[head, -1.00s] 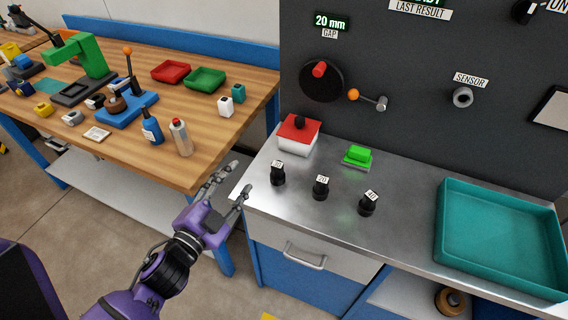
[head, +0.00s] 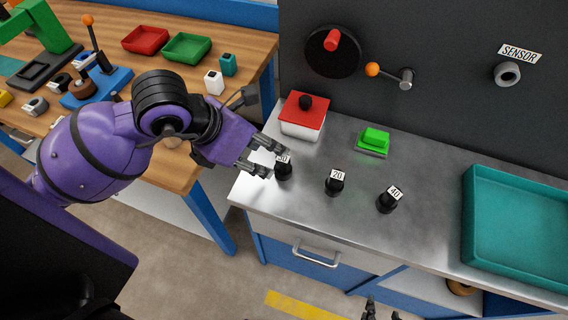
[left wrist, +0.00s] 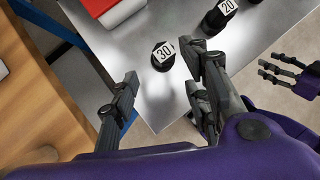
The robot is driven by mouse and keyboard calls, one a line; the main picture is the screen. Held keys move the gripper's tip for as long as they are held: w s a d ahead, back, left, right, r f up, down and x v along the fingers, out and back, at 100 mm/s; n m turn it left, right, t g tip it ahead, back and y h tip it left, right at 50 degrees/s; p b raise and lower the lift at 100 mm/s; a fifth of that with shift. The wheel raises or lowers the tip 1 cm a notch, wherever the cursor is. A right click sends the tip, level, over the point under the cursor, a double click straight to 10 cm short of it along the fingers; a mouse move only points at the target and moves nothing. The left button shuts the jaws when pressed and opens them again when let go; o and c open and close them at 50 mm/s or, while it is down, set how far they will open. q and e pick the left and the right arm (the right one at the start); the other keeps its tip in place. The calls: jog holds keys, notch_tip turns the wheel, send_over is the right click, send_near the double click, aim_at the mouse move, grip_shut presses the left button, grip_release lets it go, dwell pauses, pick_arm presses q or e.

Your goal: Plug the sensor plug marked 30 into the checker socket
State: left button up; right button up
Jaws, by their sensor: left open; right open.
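The sensor plug marked 30 (head: 283,170) is a black plug with a white label, standing upright on the steel bench top. It also shows in the left wrist view (left wrist: 163,56), ahead of and between the open fingers. My left gripper (head: 268,158) is open and empty right beside it on the left; its fingertips partly hide the label in the head view. The checker socket (head: 507,74) is a grey ring on the dark panel under the SENSOR label. My right gripper (head: 381,311) shows only its fingertips at the bottom of the head view; it is open in the left wrist view (left wrist: 277,73).
Plugs marked 20 (head: 334,183) and 40 (head: 387,200) stand to the right. A red-topped box (head: 302,117) and a green button (head: 374,140) lie behind. A teal tray (head: 469,225) fills the right side. A lever with an orange knob (head: 373,69) juts from the panel.

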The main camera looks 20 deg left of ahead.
aim_at(278, 158)
pick_arm(q)
jog(key=x, duration=0.7)
jog(key=shift+w+d, duration=0.1)
jog(key=shift+d, duration=0.1)
jog(key=shift+c, duration=0.6)
grip_shut()
